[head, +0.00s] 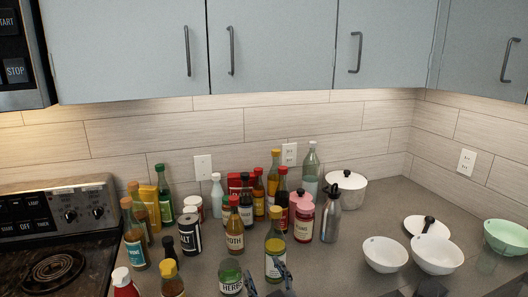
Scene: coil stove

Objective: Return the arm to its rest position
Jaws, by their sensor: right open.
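My right gripper (267,277) shows at the bottom edge, a little right of the middle. Its two dark fingers are spread apart with nothing seen held between them. A green-lidded herbs jar (230,277) is just left of the fingers. The rest of the right arm is mostly cut off by the lower edge. My left gripper is not in view.
Several bottles, jars and cans crowd the counter around a broth bottle (234,228). A coil stove (58,265) is at left. A white pot (346,188) stands behind; white bowls (437,253) and a green bowl (507,237) are right. Cabinets (275,45) hang above.

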